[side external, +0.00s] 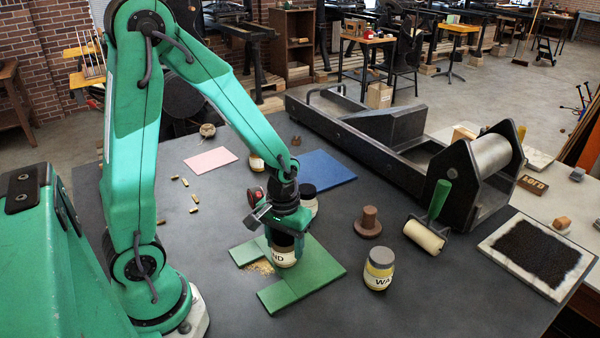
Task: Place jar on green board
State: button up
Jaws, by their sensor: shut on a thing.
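My gripper (279,228) points down over the green board (308,272) and is shut on a jar (284,256) with a cream label. The label's visible letters look like "ND". The jar is upright, over or on the board's left part; I cannot tell whether its base touches. The green board lies flat on the dark table and has an irregular outline with a notch at its left. My gripper hides the jar's top.
A yellowish jar (379,270) with a grey lid stands right of the board. Another jar (308,198) is close behind my gripper. A brown knob-shaped piece (368,222), a roller (425,235) and the heavy press (440,170) stand to the right. Pink (211,160) and blue (322,168) boards lie behind.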

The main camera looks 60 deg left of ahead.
jog(key=shift+f, duration=0.1)
jog(key=o, duration=1.1)
jog(key=shift+r, duration=6.1)
jog(key=shift+s+d+r+m+t, duration=0.25)
jog(key=shift+s+r+m+t, duration=0.8)
jog(key=shift+r, duration=0.4)
jog(key=shift+s+d+r+m+t, duration=0.25)
jog(key=shift+s+r+m+t, duration=0.55)
jog(key=shift+s+r, duration=0.55)
jog(key=shift+s+d+r+m+t, duration=0.25)
jog(key=shift+s+r+m+t, duration=0.65)
jog(key=shift+r, duration=0.7)
